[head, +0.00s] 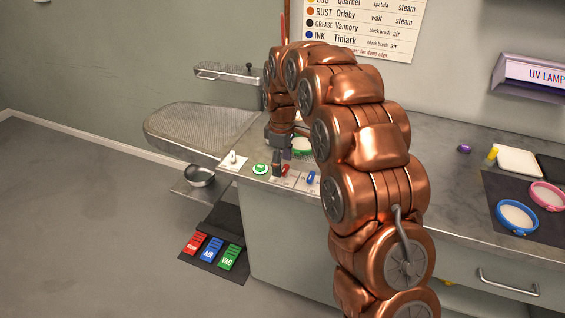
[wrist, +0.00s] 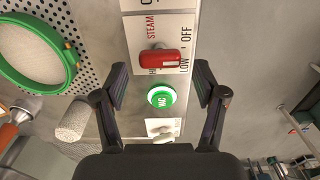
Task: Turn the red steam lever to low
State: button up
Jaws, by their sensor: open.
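The red steam lever (wrist: 160,59) sits on a white plate marked STEAM, OFF, LOW and HI in the wrist view. It lies crosswise there, its right end beside the LOW mark. Its pivot is not clear, so I cannot tell its exact setting. In the head view the red lever (head: 285,170) is small on the counter's front panel. My gripper (wrist: 160,72) is open and empty. Its two fingers stand apart on either side, just below the lever in the wrist view, and neither visibly touches it. In the head view my gripper (head: 279,158) is close above the panel, partly hidden.
A green VAC button (wrist: 161,96) lies between the fingers in the wrist view. A blue lever (head: 311,178) stands right of the red one. A white switch (wrist: 160,127) and a green hoop (wrist: 68,52) are close by. A perforated pressing board (head: 190,130) extends left.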

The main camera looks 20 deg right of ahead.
jog(key=shift+f, duration=0.45)
jog(key=c, duration=1.1)
jog(key=shift+c, duration=0.2)
jog(key=shift+m+b, duration=0.3)
jog(key=m+b, duration=0.2)
jog(key=m, duration=0.1)
jog(key=shift+w+d+f+m, duration=0.1)
jog(key=shift+m, duration=0.2)
jog(key=shift+d+m+b, duration=0.15)
jog(key=shift+m+b, duration=0.8)
jog(key=shift+m, duration=1.35)
